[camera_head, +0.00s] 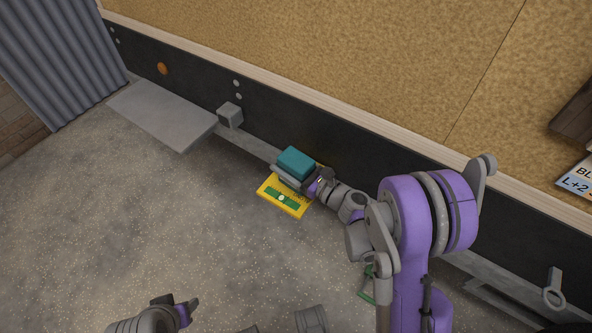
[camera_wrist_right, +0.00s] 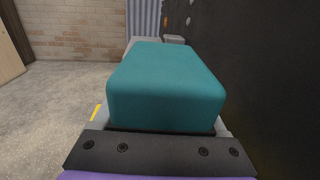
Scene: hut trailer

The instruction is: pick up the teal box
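The teal box (camera_head: 296,162) is near the foot of the dark wall panel, over the upper part of a yellow mat with a green band (camera_head: 284,198). My right gripper (camera_head: 289,176) is at the box, with a grey finger along its lower-left side. In the right wrist view the teal box (camera_wrist_right: 166,85) fills the middle, and grey finger edges show close on both sides of it. The box hides the fingers' inner faces, so their contact is unclear. My left gripper (camera_head: 190,309) is at the bottom, away from the box; its fingers are unclear.
The dark wall panel (camera_head: 185,80) runs close behind the box. A grey slab (camera_head: 160,112) and a small grey block (camera_head: 230,115) are to its left. A green item (camera_head: 367,285) lies beside my right arm. The speckled floor (camera_head: 150,220) at left is clear.

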